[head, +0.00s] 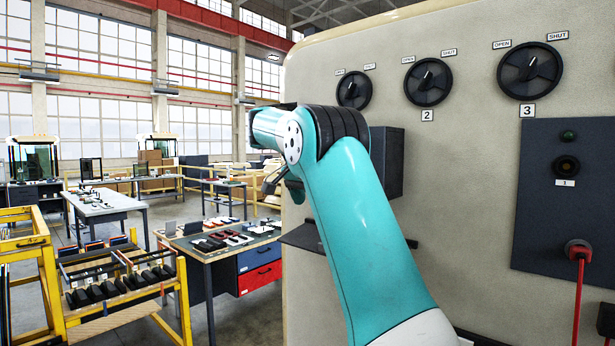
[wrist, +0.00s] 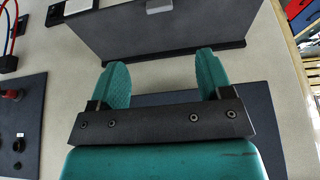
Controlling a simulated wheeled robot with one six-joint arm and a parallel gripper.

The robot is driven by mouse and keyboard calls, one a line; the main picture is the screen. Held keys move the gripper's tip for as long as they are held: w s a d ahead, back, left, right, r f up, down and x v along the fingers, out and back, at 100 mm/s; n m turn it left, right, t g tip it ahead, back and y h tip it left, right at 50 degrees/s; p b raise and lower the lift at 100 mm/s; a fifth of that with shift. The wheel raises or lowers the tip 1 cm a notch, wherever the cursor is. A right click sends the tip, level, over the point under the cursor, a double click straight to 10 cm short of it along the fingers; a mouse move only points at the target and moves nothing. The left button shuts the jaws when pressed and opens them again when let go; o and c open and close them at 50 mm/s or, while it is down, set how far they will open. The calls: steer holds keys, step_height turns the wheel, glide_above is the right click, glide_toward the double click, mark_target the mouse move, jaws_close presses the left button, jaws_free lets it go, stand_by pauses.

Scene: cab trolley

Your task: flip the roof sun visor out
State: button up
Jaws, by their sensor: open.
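I cannot make out a roof sun visor for certain in either view. My gripper (wrist: 163,72) is open in the wrist view, with its two teal fingers apart and nothing between them. It faces a dark grey box (wrist: 170,32) on a pale panel, and a dark flat plate (wrist: 262,112) shows beyond the fingers. In the head view my arm hides part of the dark box (head: 390,160), and the gripper is mostly hidden behind the arm's wrist.
The beige panel (head: 450,170) carries several black OPEN/SHUT knobs (head: 530,70) and a red plug with cable (head: 578,252). A dark shelf (head: 308,238) juts from it. Left are a yellow trolley (head: 182,300), a workbench (head: 210,252) and distant glazed cabs (head: 33,158).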

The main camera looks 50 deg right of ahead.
steer(key=shift+p+v, duration=0.6)
steer(key=shift+v, duration=0.85)
